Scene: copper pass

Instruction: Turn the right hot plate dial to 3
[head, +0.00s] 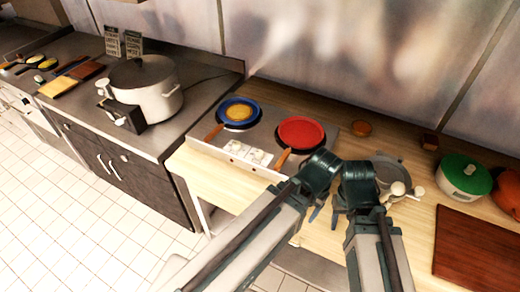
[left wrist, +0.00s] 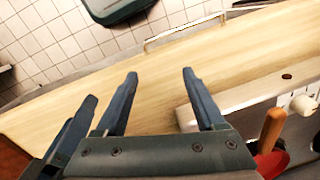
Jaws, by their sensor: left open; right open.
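The hot plate (head: 222,146) stands on the wooden counter, with two pale dials on its front panel. The right dial (head: 259,157) is beside the red pan's handle; its setting is too small to read. In the left wrist view a white dial (left wrist: 304,105) shows at the right edge, beyond the wooden handle (left wrist: 272,130). My left gripper (head: 316,208) is right of the dials and apart from them, over the counter's front; its open, empty fingers (left wrist: 162,78) show in the left wrist view. My right gripper (head: 341,212) is open close beside it; its fingertips are partly hidden.
A blue pan (head: 239,110) and a red pan (head: 302,132) sit on the hot plate, handles pointing forward. A large pot (head: 146,90) stands on the left counter. A green-lidded pot (head: 463,176) and a cutting board (head: 478,250) are at right.

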